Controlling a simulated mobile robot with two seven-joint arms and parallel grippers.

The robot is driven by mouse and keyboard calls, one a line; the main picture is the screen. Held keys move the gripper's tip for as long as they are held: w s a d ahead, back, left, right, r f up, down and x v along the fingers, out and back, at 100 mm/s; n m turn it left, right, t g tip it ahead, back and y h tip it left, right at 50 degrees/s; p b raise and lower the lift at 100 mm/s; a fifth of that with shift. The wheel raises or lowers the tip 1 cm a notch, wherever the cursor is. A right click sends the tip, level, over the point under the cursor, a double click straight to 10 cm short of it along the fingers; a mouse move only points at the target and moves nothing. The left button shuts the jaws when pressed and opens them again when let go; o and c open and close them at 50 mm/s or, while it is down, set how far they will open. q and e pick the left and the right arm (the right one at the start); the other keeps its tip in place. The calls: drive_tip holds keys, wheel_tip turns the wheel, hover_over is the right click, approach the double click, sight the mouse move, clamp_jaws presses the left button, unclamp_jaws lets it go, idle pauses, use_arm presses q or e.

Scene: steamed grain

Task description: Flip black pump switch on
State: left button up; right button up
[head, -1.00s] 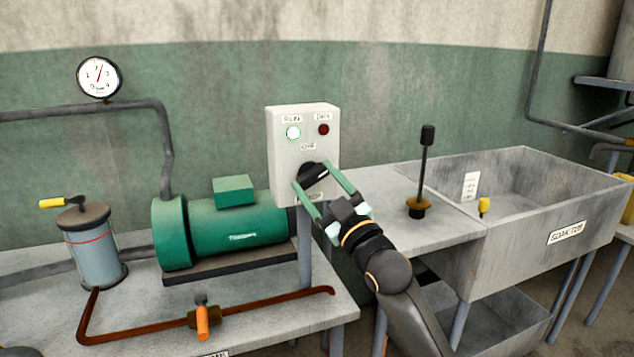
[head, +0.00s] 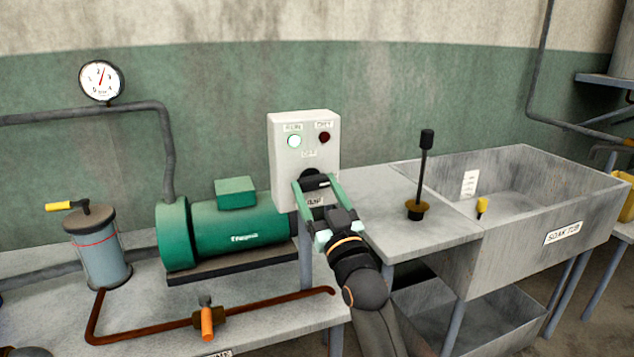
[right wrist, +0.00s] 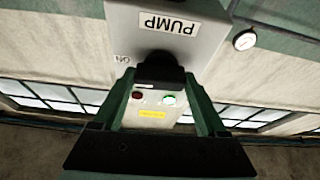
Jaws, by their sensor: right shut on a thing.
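The black pump switch knob (head: 313,174) is on the front of the grey control box (head: 305,128). My right gripper (head: 315,184) is shut on the knob, one green finger on each side. In the right wrist view the knob (right wrist: 157,70) sits between the fingers, below an upside-down PUMP label (right wrist: 169,24) and beside an ON mark (right wrist: 122,59). The knob's pale mark lies roughly level and points right in the head view. On the box, the green lamp (head: 294,141) glows and the red lamp (head: 324,138) is dark. My left gripper is not in view.
A green pump motor (head: 235,236) stands left of the box, with a pipe and a round gauge (head: 102,80) above. A rod with a black top (head: 427,140) stands on the counter to the right, beside the soak tub (head: 560,200).

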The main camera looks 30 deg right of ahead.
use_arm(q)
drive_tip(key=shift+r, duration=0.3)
use_arm(e)
drive_tip(key=shift+m+h, duration=0.4)
drive_tip(key=shift+m, duration=0.4)
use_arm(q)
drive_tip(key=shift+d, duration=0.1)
use_arm(e)
drive_tip(key=o, duration=1.3)
drive_tip(key=shift+f, duration=0.1)
